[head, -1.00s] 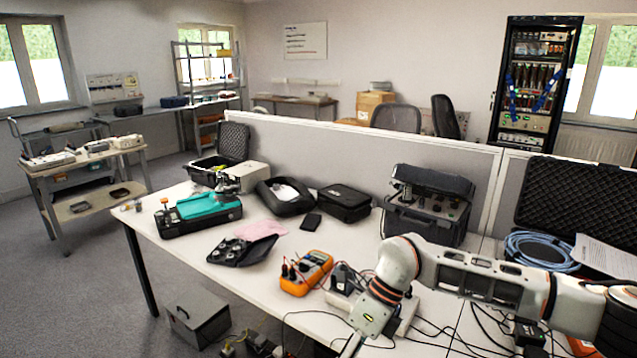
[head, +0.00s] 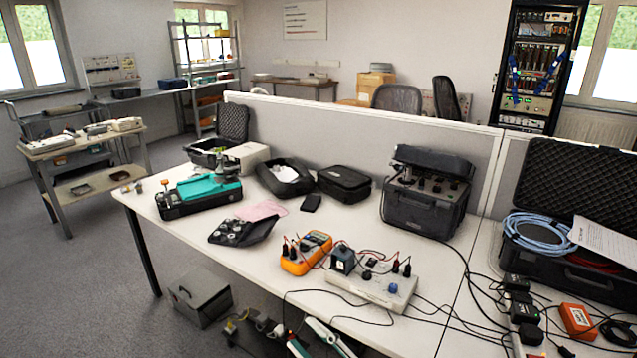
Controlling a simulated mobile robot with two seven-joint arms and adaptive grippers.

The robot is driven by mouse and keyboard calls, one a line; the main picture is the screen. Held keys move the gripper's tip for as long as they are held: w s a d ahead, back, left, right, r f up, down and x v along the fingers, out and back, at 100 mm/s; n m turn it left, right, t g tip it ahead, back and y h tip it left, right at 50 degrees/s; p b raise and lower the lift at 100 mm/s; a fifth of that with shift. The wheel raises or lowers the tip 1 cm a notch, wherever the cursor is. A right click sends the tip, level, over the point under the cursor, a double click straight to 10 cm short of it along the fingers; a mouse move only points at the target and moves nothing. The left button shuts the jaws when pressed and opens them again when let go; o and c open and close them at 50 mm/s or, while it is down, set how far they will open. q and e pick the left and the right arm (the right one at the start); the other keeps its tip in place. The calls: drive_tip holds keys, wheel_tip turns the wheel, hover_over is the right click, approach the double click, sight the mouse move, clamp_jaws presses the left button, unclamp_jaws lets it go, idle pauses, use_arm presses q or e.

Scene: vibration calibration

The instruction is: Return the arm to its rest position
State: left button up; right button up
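The rest of my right arm is out of the picture below. My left gripper and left arm are not in view.
Near the table's front edge lie an orange multimeter (head: 306,253) and a white terminal unit (head: 371,285) with wires. A dark instrument case (head: 428,205) stands behind. An open case (head: 574,267) with blue cable is at right. A grey box (head: 200,297) stands on the floor.

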drive_tip(key=s+d+f+m+h, duration=0.4)
drive_tip(key=d+f+m+h, duration=0.45)
drive_tip(key=d+f, duration=0.45)
drive_tip(key=s+d+f+m+g+h, duration=0.3)
drive_tip(key=s+d+f+m, duration=0.2)
drive_tip(key=s+d+f, duration=0.4)
wheel_tip(320, 180, down, 4)
drive_tip(key=s, duration=0.2)
drive_tip(key=shift+s+m+g+h, duration=0.3)
drive_tip(key=shift+m+g+h, duration=0.05)
drive_tip(key=shift+g, duration=0.05)
